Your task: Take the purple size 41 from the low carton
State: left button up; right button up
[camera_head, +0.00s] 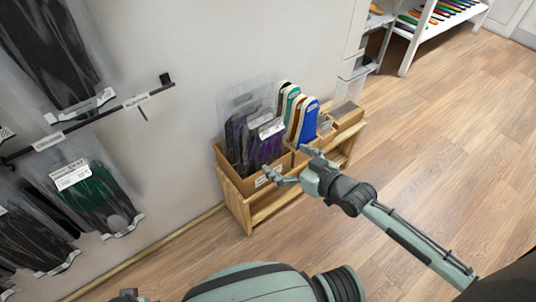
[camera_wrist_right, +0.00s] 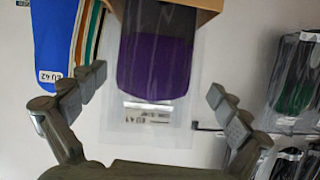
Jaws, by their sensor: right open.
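The low carton (camera_head: 241,182) stands on a low wooden rack by the wall and holds clear-bagged insoles, dark and purple. A purple insole pack (camera_head: 267,148) stands upright at its front with a white label on top. In the right wrist view a bagged purple insole (camera_wrist_right: 153,66) shows, with a label that seems to read EU 41. My right gripper (camera_head: 288,165) is open and empty at the carton's front right. In the wrist view the pack lies between its spread fingers (camera_wrist_right: 156,92), apart from them. A dark bit at the bottom edge may be my left gripper (camera_head: 130,297).
Blue, white and green-edged insoles (camera_head: 308,119) stand right of the purple packs; a blue one (camera_wrist_right: 52,40) is marked EU 42. Bagged insoles (camera_head: 92,197) hang from wall rails at left. A white shelf (camera_head: 420,35) stands at the back right. The floor (camera_head: 440,140) is clear.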

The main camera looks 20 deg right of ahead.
aim_at(271, 149)
jog(key=x, duration=0.6)
jog(key=shift+w+d+f, duration=0.1)
jog(key=shift+d, duration=0.05)
pick_arm(q)
jog(key=shift+w+d+r, duration=0.15)
jog(key=shift+w+r, duration=0.2)
jog(key=shift+r, duration=0.45)
pick_arm(e)
jog(key=shift+c, duration=0.6)
pick_arm(q)
jog(key=shift+s+f, duration=0.1)
pick_arm(e)
jog(key=c, duration=1.5)
